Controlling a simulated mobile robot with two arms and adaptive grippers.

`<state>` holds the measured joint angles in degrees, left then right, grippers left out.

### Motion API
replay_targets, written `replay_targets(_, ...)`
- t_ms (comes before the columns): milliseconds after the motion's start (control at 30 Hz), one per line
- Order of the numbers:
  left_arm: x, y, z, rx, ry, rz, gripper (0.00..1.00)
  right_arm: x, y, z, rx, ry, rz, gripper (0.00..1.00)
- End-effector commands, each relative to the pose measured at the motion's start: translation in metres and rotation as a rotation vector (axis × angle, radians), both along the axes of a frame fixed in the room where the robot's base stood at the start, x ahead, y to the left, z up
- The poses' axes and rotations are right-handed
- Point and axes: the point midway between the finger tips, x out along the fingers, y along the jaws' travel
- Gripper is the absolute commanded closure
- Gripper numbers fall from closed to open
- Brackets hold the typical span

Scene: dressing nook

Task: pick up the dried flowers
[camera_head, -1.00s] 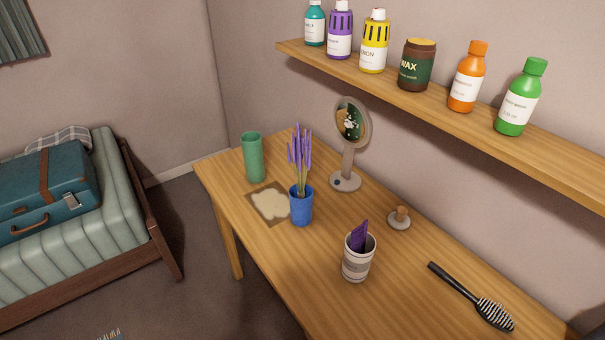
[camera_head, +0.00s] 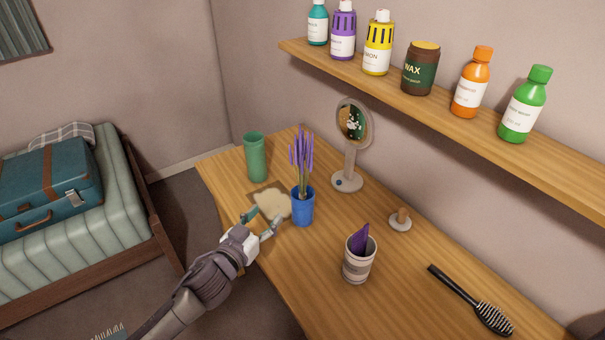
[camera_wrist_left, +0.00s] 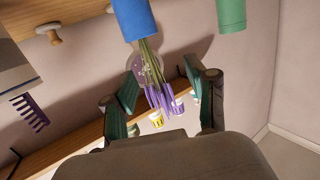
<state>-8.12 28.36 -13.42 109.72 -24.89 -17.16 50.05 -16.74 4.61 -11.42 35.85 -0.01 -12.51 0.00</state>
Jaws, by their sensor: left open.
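The dried flowers (camera_head: 302,155) are purple stems standing upright in a blue pot (camera_head: 302,208) on the wooden table. They also show upside down in the left wrist view (camera_wrist_left: 157,92), hanging from the blue pot (camera_wrist_left: 133,18) between the fingers. My left gripper (camera_head: 262,219) is open and empty, left of the pot and close to it in the head view, by the table's left edge. Its fingers (camera_wrist_left: 163,84) point toward the pot and flowers without visibly gripping them. My right gripper is not in view.
A green vase (camera_head: 256,157) stands behind the gripper. A round mirror (camera_head: 350,155) stands behind the pot. A striped cup (camera_head: 357,265) with a purple comb is nearer, a black brush (camera_head: 470,298) further right. A shelf (camera_head: 440,110) with several bottles runs above the table.

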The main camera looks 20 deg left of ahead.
Motion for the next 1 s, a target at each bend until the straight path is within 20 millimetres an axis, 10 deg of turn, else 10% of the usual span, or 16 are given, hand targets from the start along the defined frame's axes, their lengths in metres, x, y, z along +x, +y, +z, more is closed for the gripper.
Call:
replay_targets(267,0.028,-0.014,0.039,-0.035,-0.13,-0.141,0.43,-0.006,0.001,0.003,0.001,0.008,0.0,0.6)
replay_targets(1000,0.127,-0.045,0.034,-0.036,-0.126,-0.139,0.43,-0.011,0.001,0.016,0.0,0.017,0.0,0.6)
